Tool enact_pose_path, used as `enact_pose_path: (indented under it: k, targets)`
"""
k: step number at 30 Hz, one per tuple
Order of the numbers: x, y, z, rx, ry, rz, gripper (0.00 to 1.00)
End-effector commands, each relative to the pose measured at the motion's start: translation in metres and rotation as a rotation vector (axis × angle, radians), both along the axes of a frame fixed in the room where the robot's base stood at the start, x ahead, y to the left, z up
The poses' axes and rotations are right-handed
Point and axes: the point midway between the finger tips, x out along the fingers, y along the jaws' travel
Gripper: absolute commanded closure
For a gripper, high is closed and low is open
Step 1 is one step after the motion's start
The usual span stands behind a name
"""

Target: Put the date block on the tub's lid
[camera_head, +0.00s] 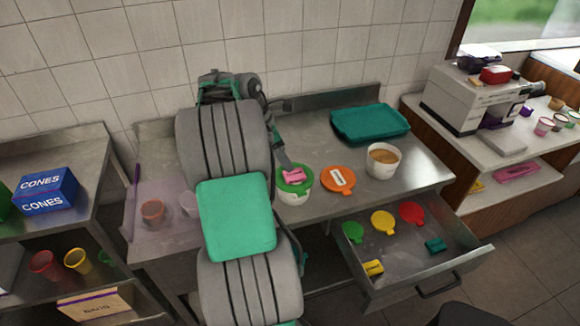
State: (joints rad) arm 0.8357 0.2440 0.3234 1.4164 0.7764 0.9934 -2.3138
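A pink block (295,176), which looks like the date block, is at the green lid (296,189) of a white tub (293,199) on the steel counter. My gripper (289,168) reaches down to the pink block from above. The fingers are small and partly hidden, so I cannot tell whether they are shut on the block, or whether the block rests on the lid or hangs just above it. An orange lid (341,180) with a white label lies right of the tub. An open white tub (383,164) with brown contents stands farther right.
A teal tray (370,123) lies at the back of the counter. The open drawer (405,262) holds green, yellow and red lids, a teal block (435,245) and a yellow block (373,268). Cups (153,211) stand left of my arm.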

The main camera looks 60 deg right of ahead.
Motion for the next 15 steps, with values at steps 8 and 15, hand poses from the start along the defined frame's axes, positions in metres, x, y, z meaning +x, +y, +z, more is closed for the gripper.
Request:
enact_pose_path:
  k: [8,15]
  targets:
    - [0.012,0.012,0.041,0.001,0.001,0.000,0.34]
    - [0.046,0.049,0.060,-0.054,-0.095,-0.042,0.34]
